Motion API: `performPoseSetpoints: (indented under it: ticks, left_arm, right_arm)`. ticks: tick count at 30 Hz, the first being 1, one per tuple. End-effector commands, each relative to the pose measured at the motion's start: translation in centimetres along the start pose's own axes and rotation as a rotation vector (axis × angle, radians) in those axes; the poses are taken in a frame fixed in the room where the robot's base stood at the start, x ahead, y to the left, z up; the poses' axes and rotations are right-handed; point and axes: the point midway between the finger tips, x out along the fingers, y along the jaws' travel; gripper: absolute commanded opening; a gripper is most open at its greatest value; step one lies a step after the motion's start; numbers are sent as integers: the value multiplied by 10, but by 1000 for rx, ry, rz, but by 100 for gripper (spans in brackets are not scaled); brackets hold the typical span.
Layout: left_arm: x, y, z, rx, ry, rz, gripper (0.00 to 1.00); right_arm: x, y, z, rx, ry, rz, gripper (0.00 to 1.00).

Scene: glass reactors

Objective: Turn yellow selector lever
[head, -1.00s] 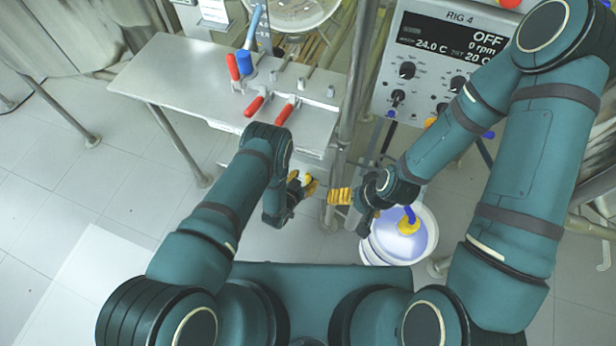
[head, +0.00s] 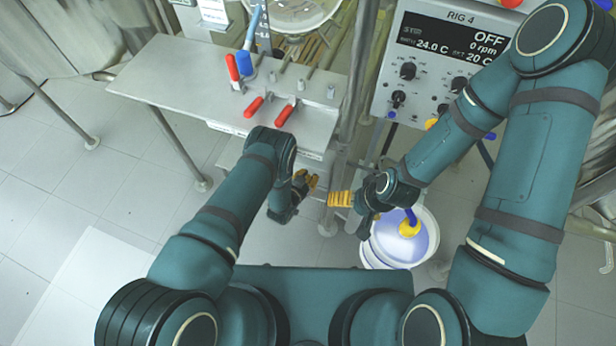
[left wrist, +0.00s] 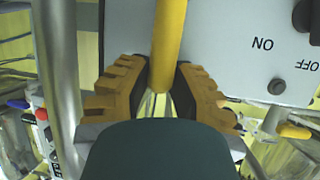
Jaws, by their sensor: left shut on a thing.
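The yellow lever (left wrist: 169,42) comes down from the top of the left wrist view and ends between the orange, ribbed fingers of my left gripper (left wrist: 160,92). The gripper is shut on it, with one finger on each side. In the head view my left gripper (head: 304,181) is below the front edge of the metal table, and the lever in it cannot be made out. My right gripper (head: 340,199) is just to its right, its orange fingers pointing left; its opening cannot be judged.
A grey panel with ON and OFF marks (left wrist: 245,40) lies beside the lever. The metal table (head: 165,75) carries red- and blue-handled valves. The RIG 4 control box (head: 440,65) stands at the right. A white bucket (head: 376,246) is below my right gripper.

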Motion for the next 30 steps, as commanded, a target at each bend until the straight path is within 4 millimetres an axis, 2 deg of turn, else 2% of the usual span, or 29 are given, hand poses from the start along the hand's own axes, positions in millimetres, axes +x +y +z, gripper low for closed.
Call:
performPoseSetpoints:
  ticks: [16, 29, 30]
  left_arm:
    - [8, 35, 6, 394, -68, -160, 0]
    - [9, 38, 8, 445, -80, -184, 0]
    - [9, 38, 8, 445, -80, -184, 30]
  right_arm:
    - [0, 0, 0, 0, 0, 0, 100]
    - [0, 0, 0, 0, 0, 0, 100]
    - [0, 0, 0, 0, 0, 0, 100]
